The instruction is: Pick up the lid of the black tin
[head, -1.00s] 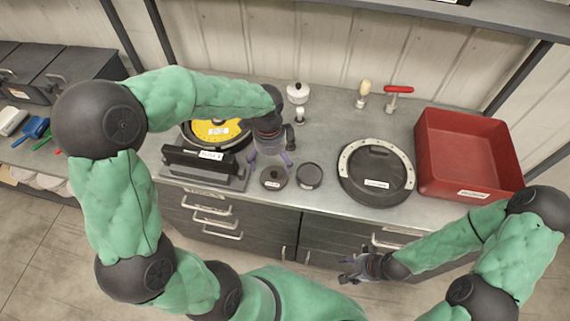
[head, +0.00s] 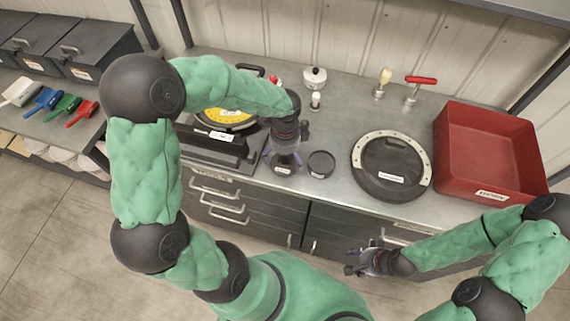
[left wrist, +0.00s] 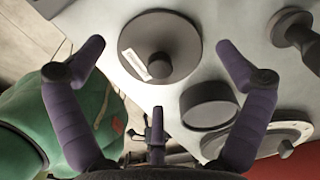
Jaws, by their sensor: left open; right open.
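The black tin's round dark lid (left wrist: 180,35), with a raised knob in its middle and a white label, faces up in the left wrist view. In the head view the black tin (head: 283,171) stands near the counter's front edge, partly hidden by my left gripper (head: 283,159). My left gripper is open, right above the lid, with its fingers spread to either side of the knob in the left wrist view. I see no contact. My right gripper (head: 358,262) is open and empty, low in front of the cabinet, far from the tin.
A dark round dish (head: 321,164) stands close to the right of the tin. A large dark disc with a pale rim (head: 391,166) and a red bin (head: 490,150) are further right.

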